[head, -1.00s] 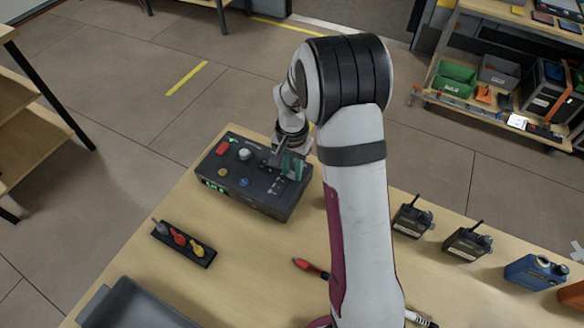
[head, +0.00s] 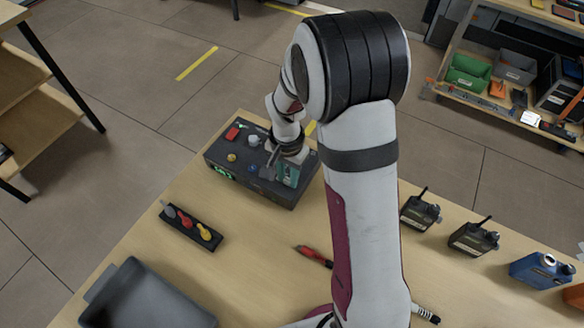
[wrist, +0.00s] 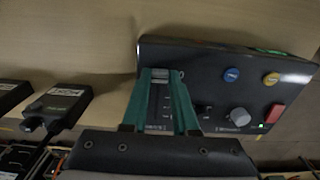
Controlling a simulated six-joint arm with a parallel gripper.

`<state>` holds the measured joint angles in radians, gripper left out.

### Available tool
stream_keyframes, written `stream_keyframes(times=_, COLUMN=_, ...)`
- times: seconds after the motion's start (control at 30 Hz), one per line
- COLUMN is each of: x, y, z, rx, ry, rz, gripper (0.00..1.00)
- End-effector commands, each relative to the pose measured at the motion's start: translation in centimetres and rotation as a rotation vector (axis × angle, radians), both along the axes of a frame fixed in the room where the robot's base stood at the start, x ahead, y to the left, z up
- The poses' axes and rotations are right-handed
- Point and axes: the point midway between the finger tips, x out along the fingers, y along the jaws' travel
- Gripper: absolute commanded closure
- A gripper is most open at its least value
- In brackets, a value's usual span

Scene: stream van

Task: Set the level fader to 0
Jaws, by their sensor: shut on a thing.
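The dark control box (head: 235,172) stands on the table, with a red button, a grey knob, and blue and yellow buttons on its top. These also show on the box in the wrist view (wrist: 215,65). My gripper (head: 279,176) is low over the right part of the box. In the wrist view its two teal fingers (wrist: 161,78) straddle the fader track and are shut on the small grey fader cap (wrist: 161,74). The cap sits at the track end near the box's upper edge in that view. The scale marks are too small to read.
A black holder (head: 182,232) with coloured pieces and a grey tray (head: 125,290) stand at the left front. A shelf (head: 460,95) stands behind.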

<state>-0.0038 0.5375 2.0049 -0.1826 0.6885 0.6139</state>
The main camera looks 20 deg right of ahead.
Motion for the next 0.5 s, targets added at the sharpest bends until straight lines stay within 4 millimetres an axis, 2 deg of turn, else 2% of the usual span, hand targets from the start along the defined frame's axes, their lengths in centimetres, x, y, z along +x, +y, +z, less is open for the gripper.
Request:
stream_keyframes(times=0.13, x=-0.23, y=0.30, z=-0.05, rx=0.006, ry=0.008, rz=-0.003, gripper=1.00)
stream_keyframes(times=0.17, x=-0.25, y=0.32, z=-0.05, rx=0.006, ry=0.008, rz=-0.004, gripper=0.71)
stream_keyframes(times=0.3, x=-0.22, y=0.28, z=-0.05, rx=0.005, ry=0.008, rz=-0.003, gripper=0.45)
stream_keyframes(times=0.33, x=-0.21, y=0.26, z=-0.05, rx=0.005, ry=0.008, rz=-0.003, gripper=0.43)
stream_keyframes(times=0.5, x=-0.17, y=0.20, z=-0.05, rx=0.004, ry=0.007, rz=-0.003, gripper=0.43)
